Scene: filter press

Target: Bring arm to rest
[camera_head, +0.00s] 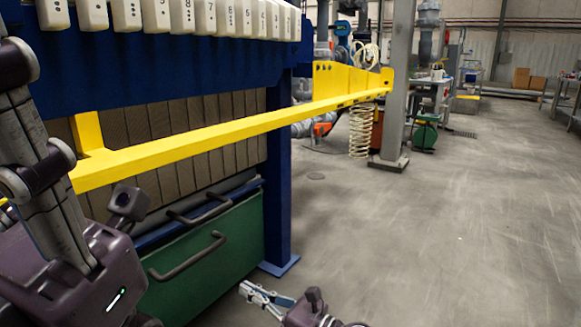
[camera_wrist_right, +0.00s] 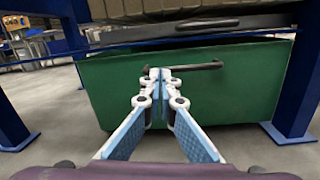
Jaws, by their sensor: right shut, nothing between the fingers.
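My right gripper (camera_head: 248,290) shows at the bottom of the head view, low in front of the filter press and above the floor. In the right wrist view its two fingers (camera_wrist_right: 160,76) meet at the tips, and nothing is between them. Behind them in that view is a green bin (camera_wrist_right: 235,95) with a dark handle (camera_wrist_right: 195,66); I see no grip on the handle. Purple and grey links of my own arm fill the left side of the head view. My left gripper's fingers do not show.
The press has a blue frame (camera_head: 279,175), a yellow rail (camera_head: 235,129) and white numbered blocks (camera_head: 205,17). The green bin (camera_head: 218,262) stands under it. A grey column (camera_head: 396,85) stands farther back. The floor (camera_head: 430,240) at the right is clear.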

